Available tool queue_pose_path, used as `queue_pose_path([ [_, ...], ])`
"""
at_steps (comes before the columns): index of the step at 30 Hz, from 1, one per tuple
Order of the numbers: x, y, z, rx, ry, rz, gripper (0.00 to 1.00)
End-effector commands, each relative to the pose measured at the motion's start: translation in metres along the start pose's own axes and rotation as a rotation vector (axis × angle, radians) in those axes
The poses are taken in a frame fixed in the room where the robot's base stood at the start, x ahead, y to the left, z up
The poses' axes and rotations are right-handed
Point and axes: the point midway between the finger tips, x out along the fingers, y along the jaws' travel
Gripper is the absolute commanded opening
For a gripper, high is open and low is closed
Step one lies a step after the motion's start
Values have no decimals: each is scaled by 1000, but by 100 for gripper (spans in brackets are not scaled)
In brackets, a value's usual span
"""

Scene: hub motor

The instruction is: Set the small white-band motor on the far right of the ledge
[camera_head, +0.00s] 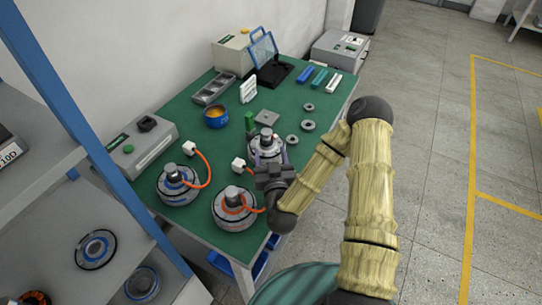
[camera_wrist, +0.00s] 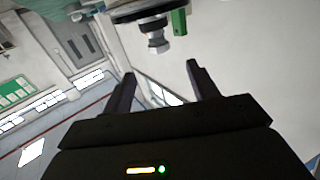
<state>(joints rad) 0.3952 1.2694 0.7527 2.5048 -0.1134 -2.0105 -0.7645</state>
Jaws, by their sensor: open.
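A small motor (camera_head: 267,136) with a pale body and a metal shaft stands on the green workbench, right at my gripper; its band is partly hidden and I cannot be sure of its colour. My gripper (camera_head: 270,158) is open, its fingers at the near side of this motor. In the wrist view my gripper (camera_wrist: 150,70) shows two spread fingers with nothing between them. A motor shaft and disc (camera_wrist: 155,28) show beyond the tips. Two more motors stand nearer left: one with a blue band (camera_head: 174,186), one with an orange band (camera_head: 233,210).
The green workbench (camera_head: 180,121) also holds metal rings (camera_head: 308,125), a green block (camera_head: 249,122), an orange-filled bowl (camera_head: 215,117) and a grey box (camera_head: 143,147). Orange cables run from the two left motors. A grey shelf (camera_head: 60,225) with more round parts stands at left.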

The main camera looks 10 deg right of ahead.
Motion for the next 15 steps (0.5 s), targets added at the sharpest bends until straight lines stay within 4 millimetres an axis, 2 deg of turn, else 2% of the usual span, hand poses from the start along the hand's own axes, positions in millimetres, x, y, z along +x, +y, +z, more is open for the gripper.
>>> queue_pose_path([
  [8,1,-2,0,-5,-9,-17,59],
  [15,6,-24,4,-66,-127,-183,59],
])
